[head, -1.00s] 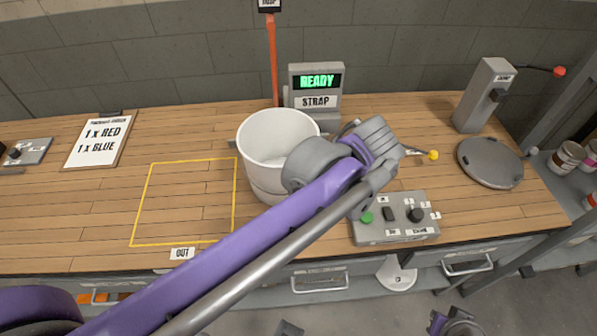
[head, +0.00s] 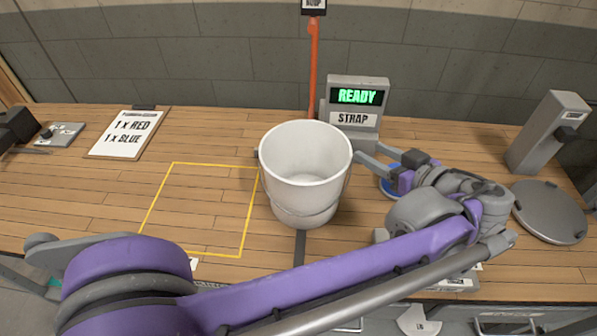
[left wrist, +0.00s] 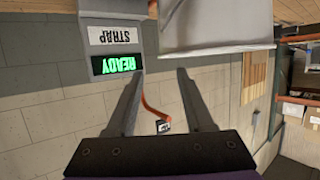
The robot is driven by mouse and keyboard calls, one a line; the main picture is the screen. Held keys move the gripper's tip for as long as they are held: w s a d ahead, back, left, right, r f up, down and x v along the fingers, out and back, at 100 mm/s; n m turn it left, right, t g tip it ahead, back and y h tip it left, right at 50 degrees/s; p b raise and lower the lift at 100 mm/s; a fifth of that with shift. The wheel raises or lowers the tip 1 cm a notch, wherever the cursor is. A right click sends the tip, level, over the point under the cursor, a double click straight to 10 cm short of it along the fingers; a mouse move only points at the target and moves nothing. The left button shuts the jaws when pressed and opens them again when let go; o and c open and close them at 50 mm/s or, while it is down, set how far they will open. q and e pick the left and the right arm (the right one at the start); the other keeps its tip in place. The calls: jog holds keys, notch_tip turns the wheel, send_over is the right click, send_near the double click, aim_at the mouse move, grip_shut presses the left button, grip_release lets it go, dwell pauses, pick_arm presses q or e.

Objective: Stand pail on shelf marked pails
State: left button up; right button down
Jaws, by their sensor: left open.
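The white pail (head: 304,175) stands upright and open on the wooden bench, just right of the yellow outlined square. It looks empty inside. My left arm reaches across the front of the bench, and my left gripper (head: 364,160) is open beside the pail's right side, fingers pointing at it. In the left wrist view the two fingers (left wrist: 158,75) are apart with nothing between them, and part of the pail (left wrist: 215,22) shows beyond them at the top. Whether a finger touches the pail is unclear. The shelf marked pails and my right gripper are not in view.
A grey device (head: 354,112) reading READY and STRAP stands behind the pail. A grey round lid (head: 549,212) and a grey post device (head: 546,135) are at right. An order board (head: 125,134) lies at left. The yellow square (head: 205,205) is bare.

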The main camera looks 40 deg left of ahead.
aim_at(346, 140)
pick_arm(q)
jog(key=x, duration=0.5)
jog(key=shift+w+a, duration=0.15)
jog(key=shift+a, duration=0.25)
jog(key=shift+x, duration=3)
jog(key=shift+f, duration=0.1)
grip_shut()
